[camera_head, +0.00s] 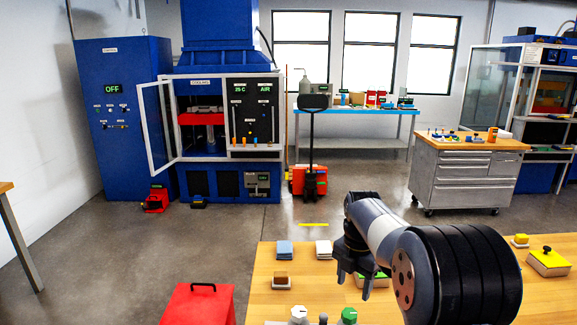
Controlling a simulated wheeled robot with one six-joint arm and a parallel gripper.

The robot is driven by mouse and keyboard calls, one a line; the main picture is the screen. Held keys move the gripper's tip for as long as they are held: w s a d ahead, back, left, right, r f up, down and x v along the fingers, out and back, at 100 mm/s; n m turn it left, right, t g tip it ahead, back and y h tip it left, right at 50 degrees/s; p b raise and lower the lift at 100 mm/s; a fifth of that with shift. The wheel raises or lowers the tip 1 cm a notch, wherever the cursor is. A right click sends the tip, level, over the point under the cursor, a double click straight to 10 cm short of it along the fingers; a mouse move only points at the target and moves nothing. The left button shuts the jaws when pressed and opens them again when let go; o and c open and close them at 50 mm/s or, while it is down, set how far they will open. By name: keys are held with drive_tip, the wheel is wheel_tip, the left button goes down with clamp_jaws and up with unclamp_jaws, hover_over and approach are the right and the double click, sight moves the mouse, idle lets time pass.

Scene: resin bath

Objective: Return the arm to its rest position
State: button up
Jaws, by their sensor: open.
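My gripper (353,284) is in the camera_head view, above the wooden table (262,305) in the foreground. It points down at the end of my arm. Its jaws are open, and I see nothing between them. A green and yellow item (381,277) lies just behind the jaws and is partly hidden by them. My arm covers much of the table's middle and right.
White (298,315) and green (348,315) caps stand at the front. A red case (200,305) is left. Open floor lies beyond.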

sight(350, 313)
wheel_tip(350, 313, down, 9)
drive_tip(key=shift+r+p, duration=0.1)
drive_tip(key=shift+p, duration=0.4)
drive_tip(key=shift+f, duration=0.25)
drive_tip(key=m, duration=0.6)
drive_tip(key=m+p, duration=0.1)
drive_tip(key=m, duration=0.5)
drive_tip(key=m+p, duration=0.1)
drive_tip(key=m, duration=0.4)
drive_tip(key=shift+r, duration=0.1)
drive_tip(key=m+p, duration=0.1)
drive_tip(key=m, duration=0.5)
drive_tip(key=shift+p, duration=0.4)
